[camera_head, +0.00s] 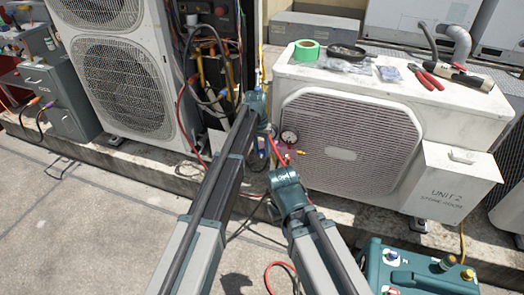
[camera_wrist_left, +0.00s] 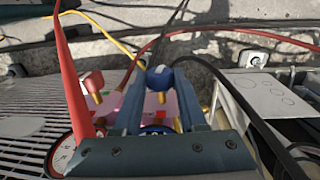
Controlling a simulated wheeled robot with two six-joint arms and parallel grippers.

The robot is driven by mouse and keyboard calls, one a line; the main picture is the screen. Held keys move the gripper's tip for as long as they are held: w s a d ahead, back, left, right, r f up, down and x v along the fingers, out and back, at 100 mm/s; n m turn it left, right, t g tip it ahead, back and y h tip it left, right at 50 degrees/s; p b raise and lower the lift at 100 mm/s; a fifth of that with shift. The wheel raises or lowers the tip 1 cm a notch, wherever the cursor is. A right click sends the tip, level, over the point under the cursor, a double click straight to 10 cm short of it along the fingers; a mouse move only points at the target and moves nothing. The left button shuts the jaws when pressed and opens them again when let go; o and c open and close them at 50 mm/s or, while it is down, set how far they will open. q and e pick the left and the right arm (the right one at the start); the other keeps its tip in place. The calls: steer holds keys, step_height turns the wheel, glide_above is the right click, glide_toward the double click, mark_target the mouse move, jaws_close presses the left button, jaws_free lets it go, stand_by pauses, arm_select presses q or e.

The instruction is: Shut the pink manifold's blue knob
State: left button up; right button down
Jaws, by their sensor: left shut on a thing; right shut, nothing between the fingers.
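The pink manifold (camera_wrist_left: 166,108) shows between and below my left fingers in the left wrist view. Its blue knob (camera_wrist_left: 160,76) sits between the two fingertips of my left gripper (camera_wrist_left: 160,80), which is shut on it. A red knob (camera_wrist_left: 91,82) stands to the left of the fingers, clear of them. In the head view, my left gripper (camera_head: 266,122) is at the left edge of the white condenser unit, and the blue knob is hidden there. My right gripper (camera_head: 284,183) is lower, shut and empty; its fingertips are hard to make out.
A pressure gauge (camera_head: 289,135) hangs against the grille of the white condenser unit (camera_head: 400,95). Green tape (camera_head: 306,51) and red pliers (camera_head: 425,77) lie on its top. Red hoses run near both grippers. A teal machine (camera_head: 415,272) stands at front right.

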arm_select(q)
jaws_close()
steer(key=shift+s+d+y, duration=0.1)
steer(key=shift+d+y, duration=0.1)
steer(key=shift+y, duration=0.1)
steer(key=shift+d+f+t+y+b, duration=0.15)
steer(key=shift+t+y+b, duration=0.25)
steer(key=shift+y, duration=0.8)
steer(key=shift+t+y, duration=0.3)
steer(key=shift+y, duration=0.2)
steer(key=o, duration=0.9)
jaws_free()
steer(key=shift+o, duration=0.2)
steer(key=shift+r, duration=0.25)
